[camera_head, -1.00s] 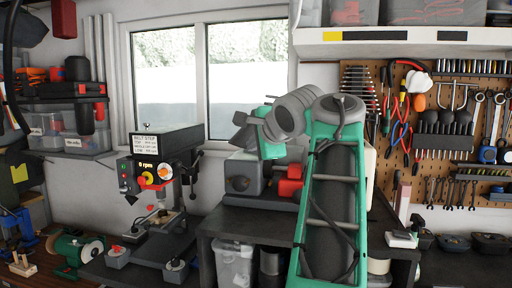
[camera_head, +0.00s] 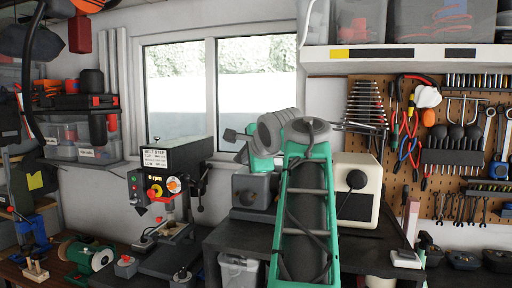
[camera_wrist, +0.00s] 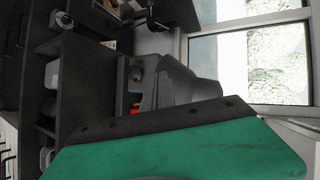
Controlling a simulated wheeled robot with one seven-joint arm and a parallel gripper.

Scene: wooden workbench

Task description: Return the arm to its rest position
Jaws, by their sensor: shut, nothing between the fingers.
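My arm rises from the bottom centre of the head view, with its green and grey links folded upward. In the wrist view a green panel with a dark edge, part of my own body, covers the lower part, and the fingers cannot be made out there.
A drill press (camera_head: 165,175) stands left of my arm. A pegboard (camera_head: 447,196) with tools is at right, below a shelf (camera_head: 420,54). The window (camera_head: 225,85) is behind.

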